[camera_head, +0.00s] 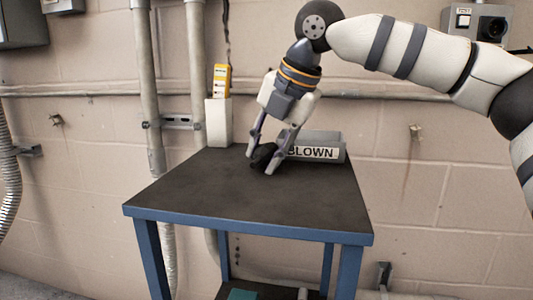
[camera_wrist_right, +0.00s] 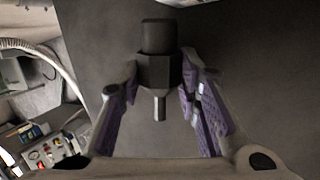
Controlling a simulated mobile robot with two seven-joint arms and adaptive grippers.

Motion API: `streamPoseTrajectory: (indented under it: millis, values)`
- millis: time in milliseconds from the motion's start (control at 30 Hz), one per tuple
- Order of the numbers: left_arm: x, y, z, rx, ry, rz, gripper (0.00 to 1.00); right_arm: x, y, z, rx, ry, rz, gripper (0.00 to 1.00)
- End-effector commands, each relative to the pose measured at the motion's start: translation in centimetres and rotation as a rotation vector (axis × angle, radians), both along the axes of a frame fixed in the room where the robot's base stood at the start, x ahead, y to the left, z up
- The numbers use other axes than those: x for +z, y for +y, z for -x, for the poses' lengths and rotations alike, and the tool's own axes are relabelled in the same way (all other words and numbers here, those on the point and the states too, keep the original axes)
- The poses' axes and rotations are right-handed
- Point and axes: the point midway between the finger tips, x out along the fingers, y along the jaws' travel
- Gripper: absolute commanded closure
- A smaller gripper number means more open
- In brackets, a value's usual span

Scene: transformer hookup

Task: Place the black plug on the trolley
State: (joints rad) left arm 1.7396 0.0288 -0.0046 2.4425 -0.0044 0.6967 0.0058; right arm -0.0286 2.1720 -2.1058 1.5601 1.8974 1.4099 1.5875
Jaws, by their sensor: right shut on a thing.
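The black plug (camera_head: 262,154) is between the fingers of my right gripper (camera_head: 262,160), over the back part of the trolley's dark top. In the right wrist view the plug (camera_wrist_right: 158,68) is a dark body with a hexagonal collar and a lighter metal pin, held between the two fingers of the right gripper (camera_wrist_right: 158,98). The trolley (camera_head: 200,203) has a dark top and blue frame. The plug is low at the top; I cannot tell whether it touches it. My left gripper is not in view.
A grey bin labelled BLOWN (camera_head: 335,149) stands at the trolley's back right, close beside the right gripper. A white holder (camera_head: 218,124) with a yellow device (camera_head: 221,80) stands at the back left. The front of the top is clear. Conduits (camera_head: 145,90) run up the wall behind.

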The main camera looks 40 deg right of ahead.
Motion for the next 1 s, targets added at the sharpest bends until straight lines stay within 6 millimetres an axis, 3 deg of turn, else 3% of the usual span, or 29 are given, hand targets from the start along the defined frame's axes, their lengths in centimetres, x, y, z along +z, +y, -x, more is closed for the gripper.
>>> streamPoseTrajectory:
  millis: [33,67,133,167,733,833,1000]
  values:
    - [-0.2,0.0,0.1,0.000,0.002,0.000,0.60,-1.9,0.1,0.5,0.004,0.053,0.004,1.00]
    - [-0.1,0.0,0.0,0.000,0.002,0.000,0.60,-1.9,0.1,0.5,0.004,0.054,0.004,0.67]
    - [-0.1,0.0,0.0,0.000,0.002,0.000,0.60,-1.9,0.1,0.5,0.004,0.054,0.004,0.51]
    - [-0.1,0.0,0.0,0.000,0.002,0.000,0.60,-1.9,0.1,0.5,0.004,0.054,0.004,0.49]
    - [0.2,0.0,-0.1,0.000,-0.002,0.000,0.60,-1.0,0.0,0.3,0.002,0.036,0.004,0.49]
    - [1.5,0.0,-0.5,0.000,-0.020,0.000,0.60,0.8,0.0,0.4,0.000,0.029,0.004,0.49]
    - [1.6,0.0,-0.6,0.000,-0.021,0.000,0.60,4.8,-0.3,2.3,0.001,0.028,0.002,0.49]
